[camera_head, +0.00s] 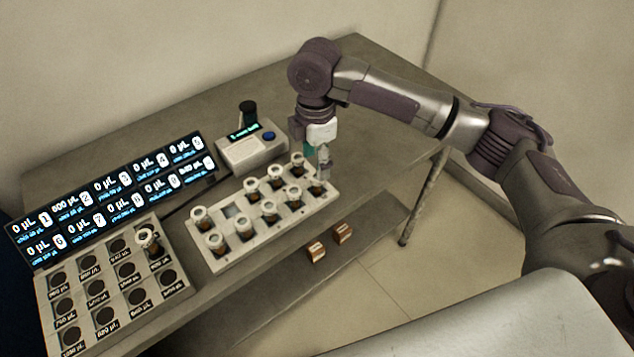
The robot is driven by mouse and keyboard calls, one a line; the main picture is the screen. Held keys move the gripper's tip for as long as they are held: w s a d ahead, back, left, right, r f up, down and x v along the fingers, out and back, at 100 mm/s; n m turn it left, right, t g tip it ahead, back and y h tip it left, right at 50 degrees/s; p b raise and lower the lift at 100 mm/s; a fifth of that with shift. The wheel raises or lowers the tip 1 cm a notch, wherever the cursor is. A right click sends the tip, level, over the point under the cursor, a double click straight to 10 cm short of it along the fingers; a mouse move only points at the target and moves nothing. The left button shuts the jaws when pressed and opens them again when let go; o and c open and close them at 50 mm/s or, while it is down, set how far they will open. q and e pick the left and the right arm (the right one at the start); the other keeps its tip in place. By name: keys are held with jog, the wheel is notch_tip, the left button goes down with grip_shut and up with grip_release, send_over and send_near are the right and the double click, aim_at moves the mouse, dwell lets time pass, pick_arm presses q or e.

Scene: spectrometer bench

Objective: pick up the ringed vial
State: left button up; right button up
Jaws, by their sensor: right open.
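Several brown vials with pale ring-like tops stand upright in a white rack (222,263) in the middle of the bench. One vial (317,188) is at the rack's right end, another (297,160) at its far edge. I cannot tell which vial is the ringed one, as the tops look alike at this size. My right gripper (324,172) is open, pointing down at the rack's right end, just above or beside the end vial; I cannot tell whether it touches. My left gripper is not in view.
A tray (186,292) with labelled dark wells holds one vial (148,241) at the left. A lit display (110,200) stands behind it. A white instrument (250,150) with a dark cylinder sits behind the rack. Two small brown blocks (343,233) lie on a lower surface in front.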

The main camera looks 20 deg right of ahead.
aim_at(317, 185)
jog(key=shift+s+f+p, duration=0.2)
jog(key=shift+f+p, duration=0.1)
jog(key=shift+f, duration=0.35)
jog(key=shift+s+f+p, duration=0.2)
jog(key=shift+f+p, duration=0.1)
jog(key=shift+f, duration=0.3)
notch_tip(317, 185, down, 2)
jog(key=shift+d+f, duration=0.1)
jog(key=shift+f, duration=0.3)
jog(key=c, duration=0.6)
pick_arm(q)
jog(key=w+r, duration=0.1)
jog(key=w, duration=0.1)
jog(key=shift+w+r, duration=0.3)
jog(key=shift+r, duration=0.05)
pick_arm(e)
grip_shut()
